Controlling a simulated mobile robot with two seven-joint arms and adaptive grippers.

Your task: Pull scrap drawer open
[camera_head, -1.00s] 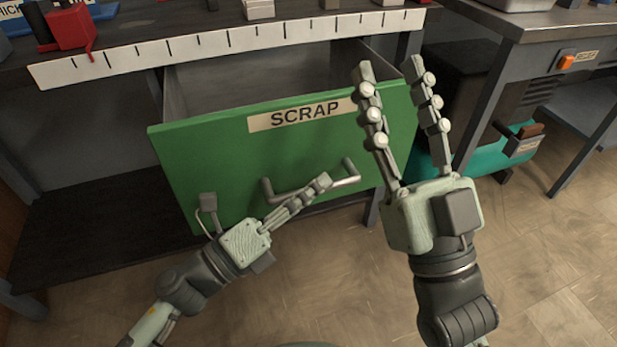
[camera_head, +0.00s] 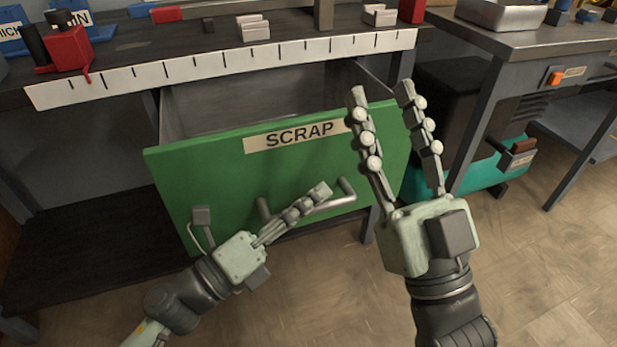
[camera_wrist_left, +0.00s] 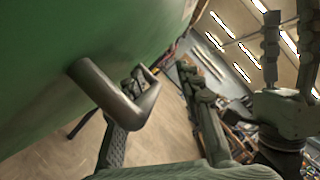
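The green scrap drawer (camera_head: 300,172), labelled SCRAP, stands partly open under the workbench, with some of its interior visible behind the front. Its grey bar handle (camera_head: 335,203) is on the front panel and shows close up in the left wrist view (camera_wrist_left: 115,95). My left gripper (camera_head: 322,190) is at the handle. In the left wrist view its fingers (camera_wrist_left: 160,85) are apart, one on the panel side of the bar and the other on the outer side with a gap. My right gripper (camera_head: 380,90) is open and empty, raised in front of the drawer's right side.
The workbench edge carries a white ruled strip (camera_head: 230,65). A red vise-like object (camera_head: 68,50) and blue bins (camera_head: 70,18) sit on its top. A second bench (camera_head: 540,32) stands at right, with a teal object (camera_head: 490,172) below. The floor in front is clear.

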